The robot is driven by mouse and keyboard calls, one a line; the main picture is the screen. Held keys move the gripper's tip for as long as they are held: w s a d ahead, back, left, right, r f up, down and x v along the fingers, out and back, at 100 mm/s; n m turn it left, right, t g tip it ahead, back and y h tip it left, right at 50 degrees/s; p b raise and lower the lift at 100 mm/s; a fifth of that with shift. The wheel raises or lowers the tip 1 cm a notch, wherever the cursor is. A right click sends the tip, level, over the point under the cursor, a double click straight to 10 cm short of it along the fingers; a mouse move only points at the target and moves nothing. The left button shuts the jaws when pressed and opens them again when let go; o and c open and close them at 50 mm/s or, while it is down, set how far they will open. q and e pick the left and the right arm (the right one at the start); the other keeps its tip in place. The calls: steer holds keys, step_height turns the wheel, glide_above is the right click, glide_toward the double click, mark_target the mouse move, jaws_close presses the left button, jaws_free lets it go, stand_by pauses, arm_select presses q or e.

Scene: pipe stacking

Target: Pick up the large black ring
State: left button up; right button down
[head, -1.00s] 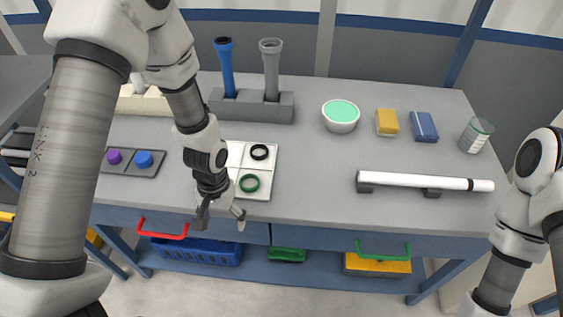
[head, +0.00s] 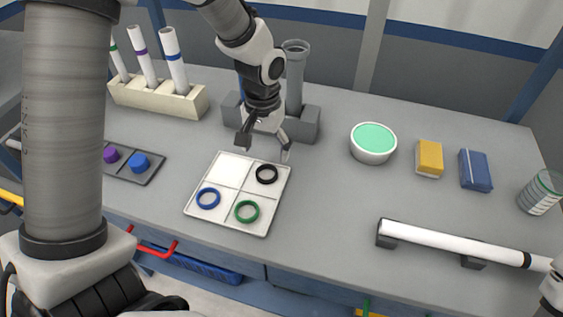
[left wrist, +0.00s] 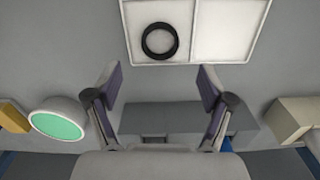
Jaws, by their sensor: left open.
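The black ring (head: 266,174) lies flat in the far right compartment of a white four-part tray (head: 221,159). It also shows in the left wrist view (left wrist: 160,41), near the top, beyond the fingertips. My left gripper (head: 263,151) is open and empty, above the far edge of the tray and a little short of the ring. In the left wrist view its two fingers (left wrist: 160,80) stand wide apart with nothing between them. My right gripper is not in view.
A blue ring (head: 208,198) and a green ring (head: 247,211) lie in the tray's near compartments. A white pipe (head: 450,243) rests on supports at the right. A green-topped bowl (head: 373,143) stands right of the holder.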

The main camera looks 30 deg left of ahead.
mark_target(266, 177)
arm_select(q)
steer(key=shift+w+f, duration=0.2)
steer(key=shift+f, duration=0.2)
steer(key=s+f, duration=0.1)
steer(key=f, duration=0.1)
steer(key=shift+s+f, duration=0.3)
steer(key=shift+s, duration=0.05)
steer(key=f, duration=0.2)
steer(key=w+f, duration=0.1)
steer(key=shift+f, duration=0.4)
steer(key=shift+s+r, duration=0.2)
steer(key=shift+c, duration=0.3)
steer(key=c, duration=0.8)
